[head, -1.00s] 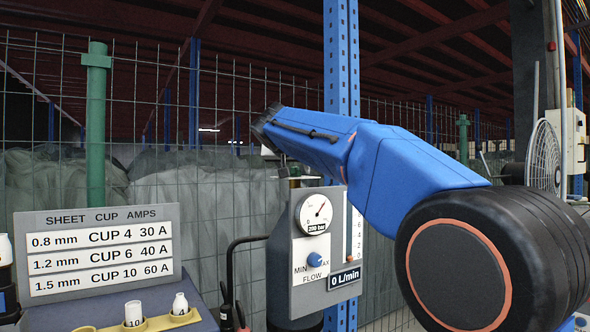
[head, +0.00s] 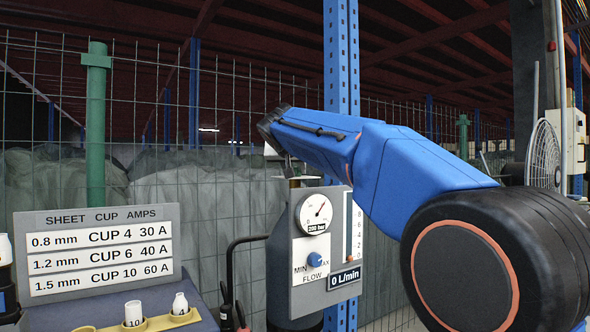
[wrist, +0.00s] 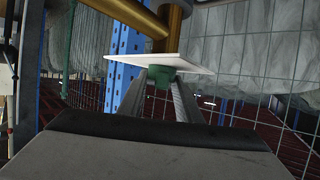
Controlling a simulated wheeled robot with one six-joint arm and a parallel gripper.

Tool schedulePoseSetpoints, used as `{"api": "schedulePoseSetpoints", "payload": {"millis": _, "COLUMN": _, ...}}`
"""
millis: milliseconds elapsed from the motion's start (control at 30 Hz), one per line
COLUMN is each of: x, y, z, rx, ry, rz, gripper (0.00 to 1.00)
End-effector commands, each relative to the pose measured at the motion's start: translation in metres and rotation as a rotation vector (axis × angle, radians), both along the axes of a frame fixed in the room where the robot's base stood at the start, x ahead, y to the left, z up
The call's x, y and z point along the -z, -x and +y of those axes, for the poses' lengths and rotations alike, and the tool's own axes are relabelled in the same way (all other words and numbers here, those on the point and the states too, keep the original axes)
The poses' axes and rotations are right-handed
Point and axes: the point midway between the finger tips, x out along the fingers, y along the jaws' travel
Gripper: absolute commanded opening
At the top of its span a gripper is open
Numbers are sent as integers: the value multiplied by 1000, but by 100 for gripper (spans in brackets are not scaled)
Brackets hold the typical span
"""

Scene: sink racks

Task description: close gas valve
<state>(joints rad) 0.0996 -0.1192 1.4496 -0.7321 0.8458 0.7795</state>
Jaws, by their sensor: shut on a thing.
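The gas bottle (head: 283,250) stands upright in the middle of the head view. Its top and valve are mostly hidden behind my blue arm. In the wrist view, the brass valve fitting (wrist: 176,14) shows at the top. A white plate (wrist: 190,62) and a small green knob (wrist: 163,76) show below it. My gripper (wrist: 160,84) is shut on the green knob, one finger on each side. The panel on the bottle carries a pressure gauge (head: 314,214), a blue flow knob (head: 315,259) and a display (head: 345,278) reading 0 L/min.
A sheet/cup/amps board (head: 98,250) stands at left above a tray (head: 165,323) of white cups. A blue post (head: 341,60) and a wire fence (head: 235,110) stand behind the bottle. A fan (head: 543,155) stands at far right.

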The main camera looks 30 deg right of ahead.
Motion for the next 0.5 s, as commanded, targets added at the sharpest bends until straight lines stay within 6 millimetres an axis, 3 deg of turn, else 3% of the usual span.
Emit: {"api": "schedulePoseSetpoints", "payload": {"millis": 500, "x": 0, "y": 1, "z": -2, "rx": -245, "ry": -1, "rz": -2, "gripper": 9}}
